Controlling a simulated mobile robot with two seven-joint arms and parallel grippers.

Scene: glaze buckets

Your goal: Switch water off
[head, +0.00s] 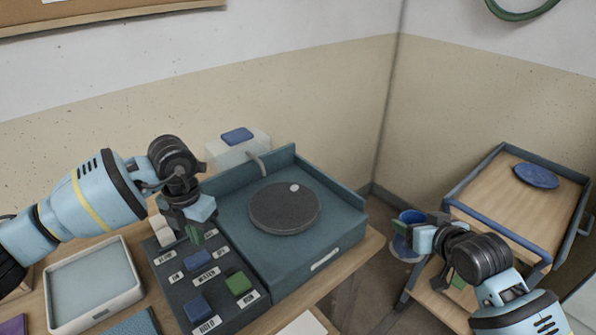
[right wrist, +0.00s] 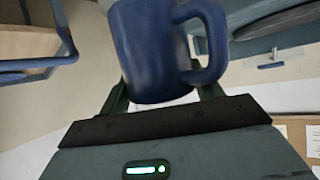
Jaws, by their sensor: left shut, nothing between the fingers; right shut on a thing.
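A dark control panel (head: 225,262) with labelled buttons stands left of the pottery wheel (head: 284,207). One label reads WATER, with ON and OFF labels by it. A grey spout (head: 258,164) rises behind the wheel disc. I cannot make out any water flowing. My left gripper (head: 197,238) is shut and empty, pointing down over the panel's upper part by the OFF label. It hides what lies under it, and I cannot tell whether it touches. My right gripper (head: 405,238) is shut on a blue mug (right wrist: 150,45), held off to the right, which also shows in the head view (head: 411,217).
A blue button (head: 198,305) and a green button (head: 239,284) are on the panel's lower part. A pale tray (head: 92,285) stands left of the panel. A wooden-topped cart (head: 520,200) with a blue disc (head: 536,176) stands at right.

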